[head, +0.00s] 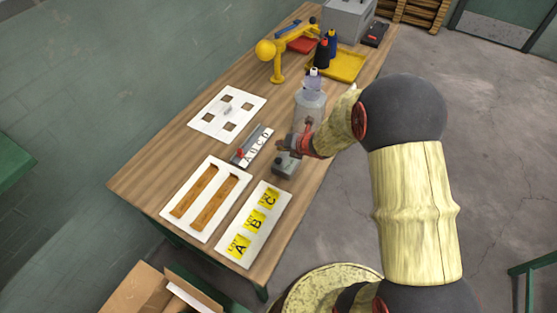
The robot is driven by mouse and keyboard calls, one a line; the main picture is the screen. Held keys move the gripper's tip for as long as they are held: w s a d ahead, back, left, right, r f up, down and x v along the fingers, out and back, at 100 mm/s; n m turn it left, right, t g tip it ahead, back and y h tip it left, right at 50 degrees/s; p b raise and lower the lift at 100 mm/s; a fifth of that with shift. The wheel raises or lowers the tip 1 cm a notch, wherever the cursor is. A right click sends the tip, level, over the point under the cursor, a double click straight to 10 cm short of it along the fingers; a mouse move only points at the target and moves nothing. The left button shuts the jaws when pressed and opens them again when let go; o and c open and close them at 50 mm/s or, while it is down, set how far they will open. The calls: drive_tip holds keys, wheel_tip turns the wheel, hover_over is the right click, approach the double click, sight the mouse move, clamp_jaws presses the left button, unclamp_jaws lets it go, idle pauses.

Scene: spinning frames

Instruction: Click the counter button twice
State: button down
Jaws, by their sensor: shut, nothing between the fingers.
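A small dark grey box (284,168), which looks like the counter button's housing, sits near the table's right edge. Its top is partly hidden by my gripper, so I cannot see the button itself. My gripper (283,148) is small in the head view, with reddish and dark parts. It is shut and empty, right above or at the top of the box. Whether the fingertips touch it I cannot tell.
On the wooden table (147,187) are a lettered slider panel (251,148), a slotted white board (206,198), an A-B-C board (254,224), a white plate with square holes (227,112), a clear cylinder (310,98) behind my gripper, and a yellow lamp-like arm (277,65).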

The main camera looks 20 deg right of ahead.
sight(279, 162)
drive_tip(key=shift+w+b, duration=0.1)
drive_tip(key=shift+b, duration=0.25)
drive_tip(key=shift+r+b, duration=1.4)
drive_tip(key=shift+r, duration=0.5)
drive_tip(key=shift+f, duration=0.1)
wheel_tip(279, 162, down, 9)
drive_tip(key=b, duration=0.8)
